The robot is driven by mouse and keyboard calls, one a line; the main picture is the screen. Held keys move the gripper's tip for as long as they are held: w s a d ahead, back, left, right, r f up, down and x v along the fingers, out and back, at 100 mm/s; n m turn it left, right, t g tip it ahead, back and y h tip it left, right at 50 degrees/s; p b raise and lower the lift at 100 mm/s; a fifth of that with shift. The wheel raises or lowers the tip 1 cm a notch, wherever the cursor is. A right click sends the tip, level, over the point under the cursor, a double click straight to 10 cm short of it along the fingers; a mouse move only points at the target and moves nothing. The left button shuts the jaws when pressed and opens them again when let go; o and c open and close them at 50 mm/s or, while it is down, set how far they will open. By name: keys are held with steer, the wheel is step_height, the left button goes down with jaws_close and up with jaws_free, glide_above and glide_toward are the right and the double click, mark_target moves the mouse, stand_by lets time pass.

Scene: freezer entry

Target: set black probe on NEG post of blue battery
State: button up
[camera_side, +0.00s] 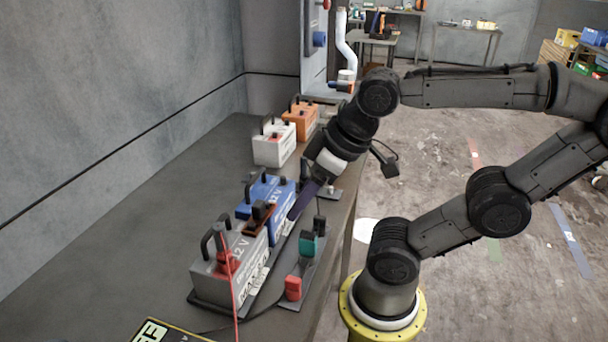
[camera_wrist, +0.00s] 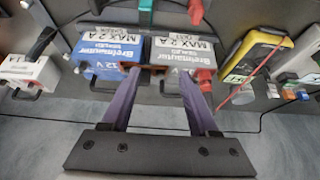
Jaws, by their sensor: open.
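The blue battery (camera_side: 268,193) stands on the bench just behind the grey battery (camera_side: 229,262); it also shows in the wrist view (camera_wrist: 108,47). My gripper (camera_side: 294,214) is over the right side of the blue battery, with long purple fingers pointing down. In the wrist view the fingers (camera_wrist: 158,74) are spread, with nothing clearly held between them. A black upright piece (camera_side: 319,223), possibly the black probe, stands in a holder beside the teal piece (camera_side: 308,243). A dark block on a red-brown bar lies between the two batteries. I cannot make out the NEG post.
A red probe (camera_side: 227,262) with a red lead stands on the grey battery. A red piece (camera_side: 293,287) is on the holder's near end. A yellow meter (camera_wrist: 254,55) lies beside the grey battery. White (camera_side: 273,144) and orange (camera_side: 301,119) batteries stand farther back. The bench's left side is clear.

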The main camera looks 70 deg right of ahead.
step_height(320, 180, up, 5)
steer(key=m+t+h, duration=0.6)
steer(key=m+h, duration=0.3)
steer(key=h, duration=0.4)
glide_above(306, 162)
steer(key=v, duration=0.3)
steer(key=shift+t+y, duration=0.3)
steer(key=shift+t, duration=0.1)
step_height(306, 162, down, 15)
steer(key=shift+s+a+f, duration=0.1)
steer(key=shift+s, duration=0.05)
steer(key=shift+x, duration=3.75)
jaws_close()
